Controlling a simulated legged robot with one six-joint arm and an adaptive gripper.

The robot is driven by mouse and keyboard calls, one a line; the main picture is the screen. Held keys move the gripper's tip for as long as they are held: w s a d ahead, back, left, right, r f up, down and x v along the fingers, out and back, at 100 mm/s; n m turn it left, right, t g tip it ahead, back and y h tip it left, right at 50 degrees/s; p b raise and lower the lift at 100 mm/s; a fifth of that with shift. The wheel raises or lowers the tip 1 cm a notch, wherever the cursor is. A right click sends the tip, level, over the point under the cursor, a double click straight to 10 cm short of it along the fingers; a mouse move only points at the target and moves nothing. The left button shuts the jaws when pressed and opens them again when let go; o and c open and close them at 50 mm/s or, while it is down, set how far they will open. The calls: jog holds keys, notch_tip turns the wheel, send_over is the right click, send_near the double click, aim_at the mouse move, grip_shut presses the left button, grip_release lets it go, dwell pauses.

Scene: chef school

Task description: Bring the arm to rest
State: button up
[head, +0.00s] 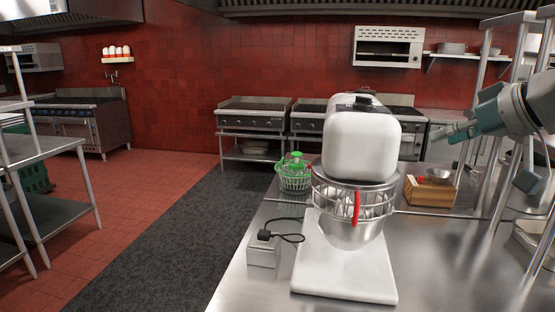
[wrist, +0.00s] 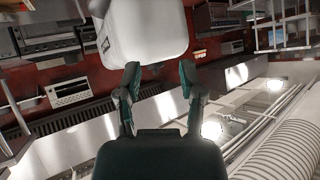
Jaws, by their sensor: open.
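My gripper (head: 450,134) is at the right of the head view, its fingers pointing left. It is raised above the steel counter, to the right of the white stand mixer (head: 362,140). In the wrist view my gripper (wrist: 158,80) has its two fingers apart with nothing between them. The mixer's white head (wrist: 143,28) shows beyond the fingertips there. I cannot tell the exact gap between the fingers and the mixer.
The steel counter (head: 440,262) holds the mixer, a green salad spinner (head: 294,174), a small power box (head: 262,252) and a wooden box (head: 430,191). A metal rack (head: 489,120) stands close to my arm at the right. The floor aisle (head: 165,240) at left is clear.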

jog(key=s+a+f+m+g+h, duration=0.1)
jog(key=s+a+f, duration=0.2)
jog(key=f, duration=0.7)
jog(key=s+a+f+m+g+h, duration=0.1)
jog(key=s+a+f, duration=0.3)
jog(key=s+f, duration=0.4)
jog(key=s+a+f+m+g+h, duration=0.1)
jog(key=s+f, duration=0.5)
jog(key=f, duration=0.7)
jog(key=shift+a+g+h, duration=0.8)
jog(key=shift+a+h, duration=0.3)
jog(key=shift+a, duration=0.15)
jog(key=shift+s+a, duration=0.1)
jog(key=shift+a, duration=0.05)
